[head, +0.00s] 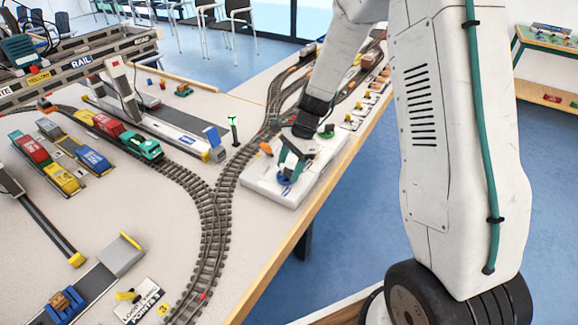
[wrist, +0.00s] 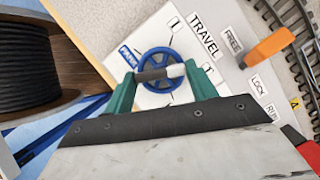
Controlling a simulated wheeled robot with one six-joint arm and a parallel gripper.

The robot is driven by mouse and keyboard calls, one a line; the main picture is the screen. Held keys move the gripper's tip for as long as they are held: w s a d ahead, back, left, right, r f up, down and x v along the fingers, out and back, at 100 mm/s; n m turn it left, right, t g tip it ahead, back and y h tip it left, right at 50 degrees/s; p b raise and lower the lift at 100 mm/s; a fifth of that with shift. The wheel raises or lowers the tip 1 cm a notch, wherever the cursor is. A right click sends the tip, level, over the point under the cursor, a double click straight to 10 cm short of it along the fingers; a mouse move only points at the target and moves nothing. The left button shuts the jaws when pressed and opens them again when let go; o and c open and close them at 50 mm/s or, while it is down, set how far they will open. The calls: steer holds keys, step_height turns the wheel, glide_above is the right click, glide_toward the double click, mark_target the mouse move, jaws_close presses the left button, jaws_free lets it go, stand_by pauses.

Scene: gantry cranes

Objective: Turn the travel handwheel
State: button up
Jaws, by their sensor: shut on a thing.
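The travel handwheel is a small blue spoked wheel (wrist: 164,87) on a white control panel (wrist: 213,70), next to a TRAVEL label (wrist: 202,34). In the head view, the wheel (head: 284,180) sits at the near end of the white box (head: 262,187), partly hidden by my gripper. My gripper (wrist: 164,73), with green fingers, reaches over the wheel and is shut on it. A short grey and white piece lies between the fingers across the wheel; its exact contact is hard to make out.
An orange lever (wrist: 272,46) beside FREE and LOCK labels stands right of the wheel in the wrist view. Model train track (head: 216,220) runs close along the box's left. A cable reel (wrist: 38,62) shows at the wrist view's left. The table's wooden edge (head: 290,237) is near.

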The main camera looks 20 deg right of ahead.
steer(key=n+g, duration=0.1)
steer(key=n, duration=0.1)
steer(key=n+g+h, duration=0.1)
steer(key=n, duration=0.2)
steer(key=shift+w+n, duration=0.2)
steer(key=shift+n, duration=0.1)
steer(key=n, duration=0.2)
steer(key=n+g+h, duration=0.1)
steer(key=n, duration=0.1)
steer(key=n+h, duration=0.1)
steer(key=n, duration=0.1)
steer(key=shift+w+a+g, duration=0.1)
steer(key=shift+a+g, duration=0.15)
steer(key=shift+g, duration=0.05)
steer(key=shift+n, duration=0.3)
steer(key=o, duration=1)
